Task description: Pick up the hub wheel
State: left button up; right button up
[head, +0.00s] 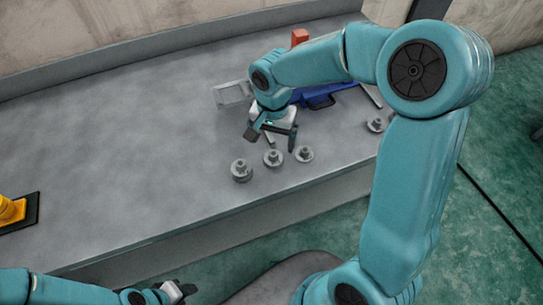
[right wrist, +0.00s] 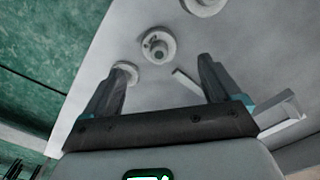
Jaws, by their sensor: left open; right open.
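Several grey round stepped parts stand on the table. Three are in a row near its front edge in the head view: a larger one on the left (head: 241,171), a middle one (head: 273,158) and a right one (head: 304,154). I cannot tell surely which is the hub wheel. My right gripper (head: 270,143) is open and empty, just behind the row. In the right wrist view, its spread fingers (right wrist: 163,65) point toward a flanged round part (right wrist: 158,45), with other round parts to either side. My left gripper (head: 180,291) is open at the bottom, off the table.
A further grey round part (head: 376,124) stands to the right. Behind my right gripper are a pale frame-like tray (head: 232,94), a blue object (head: 325,94) and a red block (head: 299,37). A yellow part (head: 11,210) on a dark base is far left. The table's left middle is clear.

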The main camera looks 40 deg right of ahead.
aim_at(273, 153)
jog(key=shift+s+d+f, duration=0.1)
jog(key=shift+s+f, duration=0.05)
jog(key=shift+f, duration=0.45)
jog(key=shift+s+f, duration=0.1)
jog(key=shift+f, duration=0.45)
jog(key=f, duration=0.4)
jog(key=shift+w+p, duration=0.2)
jog(key=shift+p, duration=0.2)
jog(key=shift+f, duration=0.35)
jog(key=shift+c, duration=0.4)
jog(key=c, duration=1.4)
jog(key=shift+r, duration=0.15)
